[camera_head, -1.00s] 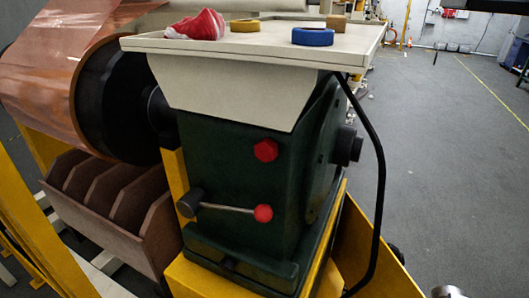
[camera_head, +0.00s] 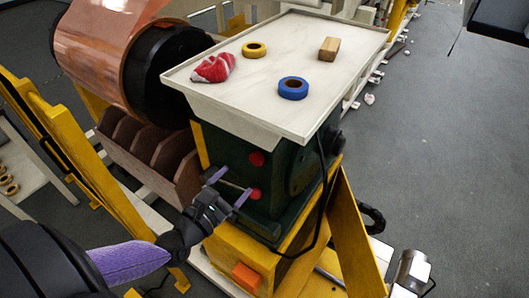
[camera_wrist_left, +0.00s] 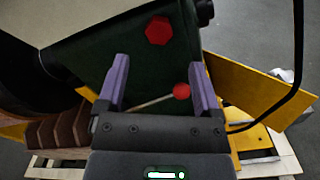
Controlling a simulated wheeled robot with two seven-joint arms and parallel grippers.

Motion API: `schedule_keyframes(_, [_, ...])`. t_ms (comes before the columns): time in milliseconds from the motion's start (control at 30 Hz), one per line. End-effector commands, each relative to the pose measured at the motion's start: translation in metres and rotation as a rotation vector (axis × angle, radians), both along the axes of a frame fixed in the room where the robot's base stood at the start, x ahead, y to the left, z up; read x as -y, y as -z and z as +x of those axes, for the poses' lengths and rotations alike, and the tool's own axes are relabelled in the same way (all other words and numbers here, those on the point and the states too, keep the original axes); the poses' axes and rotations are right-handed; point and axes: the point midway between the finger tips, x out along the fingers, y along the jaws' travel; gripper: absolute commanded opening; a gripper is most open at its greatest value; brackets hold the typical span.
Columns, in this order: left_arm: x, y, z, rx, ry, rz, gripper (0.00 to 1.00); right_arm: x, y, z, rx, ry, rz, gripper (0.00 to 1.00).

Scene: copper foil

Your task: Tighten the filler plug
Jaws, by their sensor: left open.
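The red hexagonal filler plug (camera_head: 256,158) sits on the dark green gearbox face (camera_head: 228,142). It also shows above and between my fingers in the left wrist view (camera_wrist_left: 159,31). My left gripper (camera_head: 229,186) is open and empty in front of the gearbox, low and left of the plug. Its two purple fingers (camera_wrist_left: 158,68) point toward the green face. Below the plug, a lever with a red knob (camera_wrist_left: 181,91) shows between the fingers, near the right one. I cannot tell whether they touch. My right gripper is not in view.
The white tray top (camera_head: 330,45) overhangs the gearbox, carrying a red cloth (camera_head: 214,68), yellow tape (camera_head: 254,49), blue tape (camera_head: 293,88) and a wooden block (camera_head: 329,49). A black cable (camera_head: 321,200) hangs at the right. The copper roll (camera_head: 100,45) and brown bin (camera_head: 150,165) stand left.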

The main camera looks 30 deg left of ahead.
Motion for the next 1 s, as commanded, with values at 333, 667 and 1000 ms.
schedule_keyframes(333, [0.005,0.002,0.069,0.002,0.0,0.004,0.84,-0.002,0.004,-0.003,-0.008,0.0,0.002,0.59])
schedule_keyframes(667, [0.006,0.002,0.075,-0.002,0.001,0.006,0.84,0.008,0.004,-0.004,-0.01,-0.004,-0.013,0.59])
schedule_keyframes(1000, [0.006,0.002,0.075,-0.002,0.0,0.007,0.12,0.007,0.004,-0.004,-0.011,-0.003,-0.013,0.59])
